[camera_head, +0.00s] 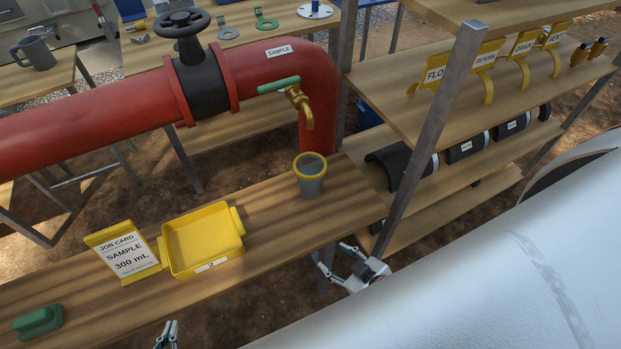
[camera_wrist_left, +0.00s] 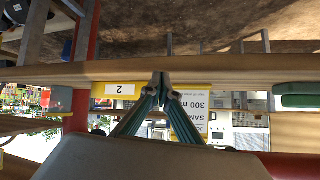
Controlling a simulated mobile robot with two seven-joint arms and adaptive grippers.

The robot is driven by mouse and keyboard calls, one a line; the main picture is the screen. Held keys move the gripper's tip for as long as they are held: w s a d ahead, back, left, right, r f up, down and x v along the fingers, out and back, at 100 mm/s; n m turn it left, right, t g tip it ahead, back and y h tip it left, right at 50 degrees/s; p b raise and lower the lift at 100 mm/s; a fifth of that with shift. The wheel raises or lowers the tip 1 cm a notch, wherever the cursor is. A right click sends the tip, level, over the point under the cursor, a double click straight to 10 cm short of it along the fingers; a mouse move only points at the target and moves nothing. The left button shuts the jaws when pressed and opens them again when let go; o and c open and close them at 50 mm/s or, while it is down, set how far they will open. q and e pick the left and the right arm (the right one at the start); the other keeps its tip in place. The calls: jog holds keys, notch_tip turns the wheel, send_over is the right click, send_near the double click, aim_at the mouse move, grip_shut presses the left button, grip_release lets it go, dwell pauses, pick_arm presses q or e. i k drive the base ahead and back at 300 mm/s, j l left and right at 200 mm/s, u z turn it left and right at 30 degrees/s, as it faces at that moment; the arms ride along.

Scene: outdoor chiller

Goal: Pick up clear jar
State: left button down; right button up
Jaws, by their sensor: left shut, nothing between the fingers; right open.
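The clear jar (camera_head: 310,175), with a yellow rim and greyish see-through sides, stands upright on the wooden bench below the brass tap. In the left wrist view a greyish, partly blurred shape, possibly the jar (camera_wrist_left: 61,101), shows at the left. My left gripper (camera_head: 168,333) is at the bottom edge of the head view, in front of the bench and well left of the jar. Its fingertips meet in the left wrist view (camera_wrist_left: 160,80), with nothing between them. My right gripper (camera_head: 331,262) is open and empty beside the bench's front edge, below the jar.
A yellow tray (camera_head: 241,250) and a job card reading 300 mL (camera_head: 123,254) stand left of the jar on the bench (camera_head: 277,223). A green block (camera_head: 37,321) lies at the far left. A red pipe (camera_head: 90,112) runs behind; a metal post (camera_head: 432,130) rises at right.

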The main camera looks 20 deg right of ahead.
aim_at(309, 168)
jog(key=l+z, duration=0.15)
jog(key=l, duration=0.35)
jog(key=i+l+z, duration=0.15)
jog(key=l, duration=0.3)
jog(key=l+z, duration=0.15)
jog(key=l, duration=0.3)
